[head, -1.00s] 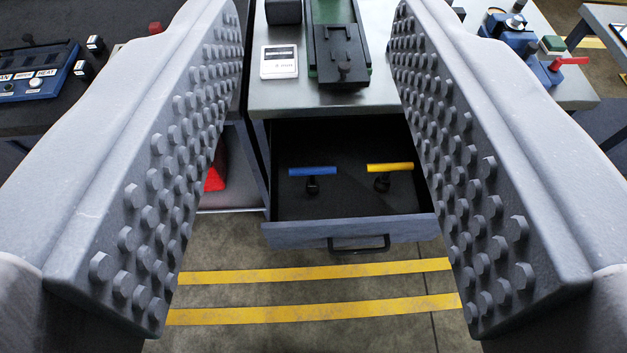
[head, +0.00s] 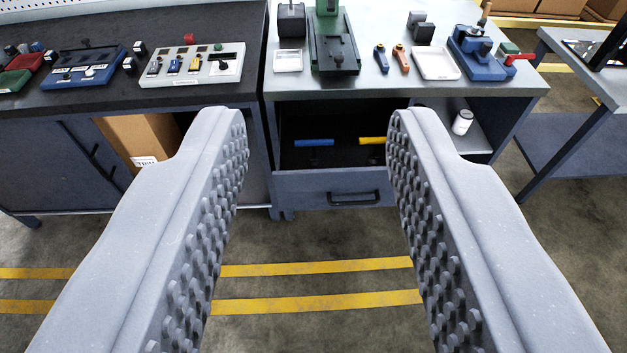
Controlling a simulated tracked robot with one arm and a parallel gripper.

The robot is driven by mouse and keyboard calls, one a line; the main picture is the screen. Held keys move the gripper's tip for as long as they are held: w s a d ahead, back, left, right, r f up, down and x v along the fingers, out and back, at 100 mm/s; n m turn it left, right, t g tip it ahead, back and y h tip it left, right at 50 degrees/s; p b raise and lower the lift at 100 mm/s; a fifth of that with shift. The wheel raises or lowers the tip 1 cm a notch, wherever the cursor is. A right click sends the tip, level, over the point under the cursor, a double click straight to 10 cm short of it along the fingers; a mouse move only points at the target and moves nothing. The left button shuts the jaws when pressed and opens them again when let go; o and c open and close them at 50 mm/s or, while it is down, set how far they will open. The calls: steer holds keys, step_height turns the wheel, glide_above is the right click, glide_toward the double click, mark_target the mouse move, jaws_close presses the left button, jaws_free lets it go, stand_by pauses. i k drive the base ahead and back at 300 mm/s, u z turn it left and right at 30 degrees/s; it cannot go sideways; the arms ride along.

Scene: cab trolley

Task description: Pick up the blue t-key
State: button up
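The blue t-key (head: 314,142) lies in the open drawer (head: 330,186) under the bench, toward the left of it. Its blue crossbar shows clearly; its dark stem is hard to make out against the dark drawer floor. A yellow t-key (head: 372,140) is to its right, its right end hidden behind my gripper's right finger. My gripper (head: 316,125) is open and empty, its two studded fingers wide apart. In the picture the blue t-key appears between the fingertips, but the drawer is farther off and nothing is touched.
The metal bench top (head: 375,88) above the drawer holds a green and black fixture (head: 333,50), small orange and blue tools, a white tray (head: 435,63) and a blue vise (head: 480,58). A dark bench with control boxes (head: 193,64) stands left. The floor in front is clear, with yellow stripes.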

mark_target(315, 162)
steer(key=u, duration=0.6)
steer(key=i, duration=1.75)
steer(key=z, duration=0.05)
